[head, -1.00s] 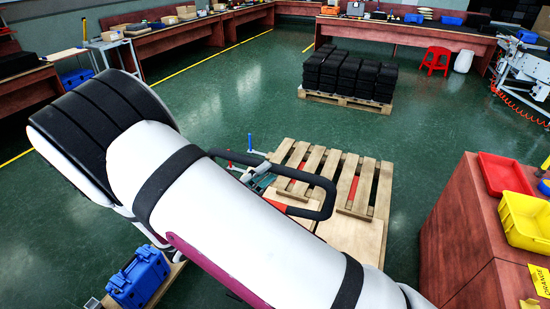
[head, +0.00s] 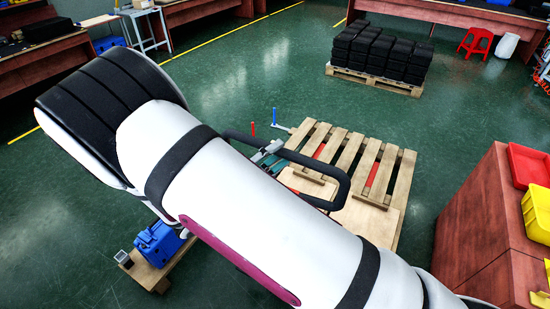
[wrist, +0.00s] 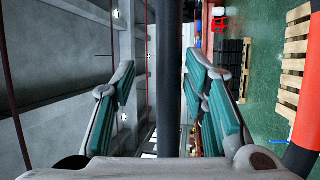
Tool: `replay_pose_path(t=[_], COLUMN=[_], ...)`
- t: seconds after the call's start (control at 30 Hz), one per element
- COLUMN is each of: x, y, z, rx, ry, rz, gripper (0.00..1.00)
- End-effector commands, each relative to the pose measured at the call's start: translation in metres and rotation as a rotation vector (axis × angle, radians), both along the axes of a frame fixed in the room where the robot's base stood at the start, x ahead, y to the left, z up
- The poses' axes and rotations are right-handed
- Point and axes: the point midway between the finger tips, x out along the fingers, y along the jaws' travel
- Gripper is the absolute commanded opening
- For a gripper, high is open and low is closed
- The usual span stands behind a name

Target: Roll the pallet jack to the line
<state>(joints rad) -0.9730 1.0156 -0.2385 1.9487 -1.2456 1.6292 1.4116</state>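The pallet jack's black loop handle (head: 343,188) stands in front of a wooden pallet (head: 392,180), upper right of my arm in the head view. Red strips of the jack (head: 372,176) show between the slats; my arm hides much of its lower part. My gripper (head: 268,160) is at the handle's left end, partly hidden by my arm. In the wrist view my gripper (wrist: 160,95) has its teal-padded fingers spread apart. A black bar (wrist: 168,80), seemingly the handle, runs between them. A gap shows on its left; contact on its right is unclear.
A pallet of black crates (head: 380,52) stands beyond, near a red stool (head: 476,42). A red-brown counter (head: 478,225) with red and yellow bins is at right. Green floor is open at middle left.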

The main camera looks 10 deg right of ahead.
Motion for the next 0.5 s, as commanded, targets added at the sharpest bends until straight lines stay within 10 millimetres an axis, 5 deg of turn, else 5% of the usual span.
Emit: replay_pose_path(t=[0.27,0.5], x=[-0.002,-0.015], y=[0.001,0.026], z=[-0.004,-0.010], rx=[0.000,0.001], ry=[0.009,0.009], rz=[-0.001,0.003], gripper=[0.41,0.41])
